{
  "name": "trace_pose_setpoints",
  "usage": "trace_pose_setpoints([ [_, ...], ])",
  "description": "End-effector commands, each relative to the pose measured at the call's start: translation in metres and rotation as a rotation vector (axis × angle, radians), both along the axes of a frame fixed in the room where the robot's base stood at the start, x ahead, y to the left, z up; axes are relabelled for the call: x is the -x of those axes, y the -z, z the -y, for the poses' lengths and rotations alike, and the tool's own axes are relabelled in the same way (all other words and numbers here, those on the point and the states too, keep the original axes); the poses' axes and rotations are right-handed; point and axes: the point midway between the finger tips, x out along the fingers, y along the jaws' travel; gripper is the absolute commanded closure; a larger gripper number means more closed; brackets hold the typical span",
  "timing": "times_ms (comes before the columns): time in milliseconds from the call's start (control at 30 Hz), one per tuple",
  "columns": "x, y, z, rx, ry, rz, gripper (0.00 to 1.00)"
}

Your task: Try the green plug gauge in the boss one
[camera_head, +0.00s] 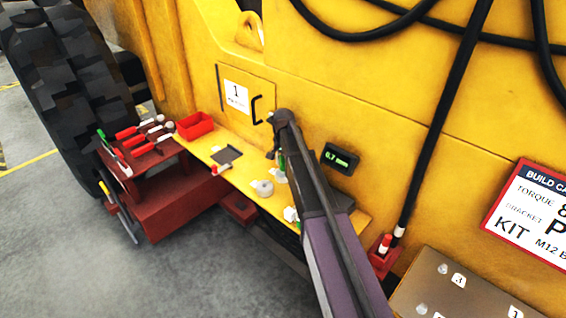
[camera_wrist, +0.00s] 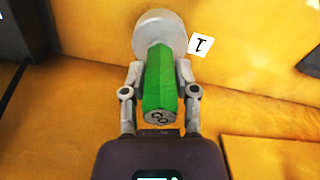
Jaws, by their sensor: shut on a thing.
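My gripper (camera_wrist: 160,80) is shut on the green plug gauge (camera_wrist: 159,85), with a finger on either side of its green handle. The handle's near end carries a dark marking. Its far end meets the round grey boss one (camera_wrist: 150,27), which has a white label "1" beside it. The handle hides the gauging end, so I cannot tell whether it is inside the boss or just in front of it. In the head view, a sliver of the green handle (camera_head: 281,163) shows beside my arm, above the yellow ledge. My arm hides most of the gripper there.
The yellow ledge (camera_head: 240,178) holds a red bin (camera_head: 195,126), a dark pad (camera_head: 227,155) and a pale round boss (camera_head: 263,188). A red rack (camera_head: 150,160) with several red-handled gauges stands left. A display (camera_head: 336,159) reads 0.7 mm. A black hose (camera_head: 440,120) hangs right.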

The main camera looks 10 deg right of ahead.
Motion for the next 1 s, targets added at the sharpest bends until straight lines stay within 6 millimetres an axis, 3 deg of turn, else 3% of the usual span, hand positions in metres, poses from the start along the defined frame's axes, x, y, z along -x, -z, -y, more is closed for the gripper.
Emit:
trace_pose_setpoints([
  [1000,0.0000,0.0090,0.0000,0.000,0.000,0.000,1.00],
])
